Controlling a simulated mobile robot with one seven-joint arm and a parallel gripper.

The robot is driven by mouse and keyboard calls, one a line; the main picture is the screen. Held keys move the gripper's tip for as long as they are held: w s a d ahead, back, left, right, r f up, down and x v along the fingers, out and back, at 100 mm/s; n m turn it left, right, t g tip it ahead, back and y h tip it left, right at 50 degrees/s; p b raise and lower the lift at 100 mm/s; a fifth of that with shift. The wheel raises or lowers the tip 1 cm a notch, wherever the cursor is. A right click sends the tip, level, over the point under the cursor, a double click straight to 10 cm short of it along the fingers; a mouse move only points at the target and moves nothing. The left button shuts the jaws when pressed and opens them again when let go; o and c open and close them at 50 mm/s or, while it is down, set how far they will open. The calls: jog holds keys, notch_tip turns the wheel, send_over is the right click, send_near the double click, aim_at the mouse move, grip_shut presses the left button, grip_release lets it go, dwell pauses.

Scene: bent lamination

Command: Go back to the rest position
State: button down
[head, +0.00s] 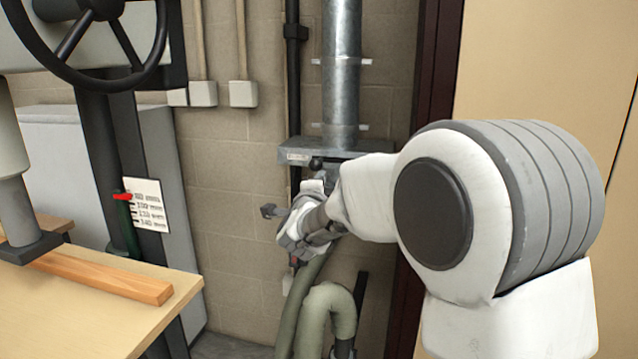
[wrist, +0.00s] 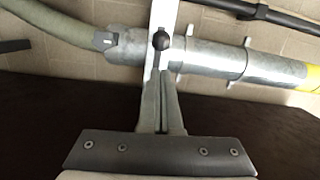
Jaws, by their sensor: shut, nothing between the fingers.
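My gripper (wrist: 162,82) is shut and empty, its two narrow grey fingers together in the wrist view. Just beyond the fingertips there is a black ball knob (wrist: 161,40) in front of a pale bar (wrist: 163,14). I cannot tell whether the fingers touch it. In the head view the knob (head: 316,163) shows below the metal duct, close to the end of my arm. My arm reaches in from the right, and my fingers are hard to make out there.
A galvanised duct (head: 341,75) runs down the block wall, with green hoses (head: 328,300) below. A dark door frame (head: 437,60) stands behind my arm. At the left are a handwheel (head: 88,75), a machine table (head: 80,320) and a wooden strip (head: 105,278).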

jog(key=s+d+n+g+y, duration=0.1)
jog(key=s+n+g+y, duration=0.4)
jog(key=s+n, duration=0.9)
jog(key=s+d+f+n+g+h, duration=0.1)
jog(key=s+d+f+n+g, duration=0.15)
jog(key=s, duration=0.65)
jog(key=s+d+f+n+g, duration=0.1)
jog(key=s+d+f+g, duration=0.2)
jog(key=s, duration=0.6)
jog(key=s+d+f+n+g+h, duration=0.1)
jog(key=s+d+f+n+g, duration=0.3)
jog(key=s, duration=0.6)
notch_tip(320, 180, up, 15)
jog(key=m+t+p, duration=0.2)
jog(key=p, duration=1.3)
jog(key=shift+w+a, duration=0.25)
jog(key=shift+a, duration=0.15)
jog(key=shift+f, duration=0.1)
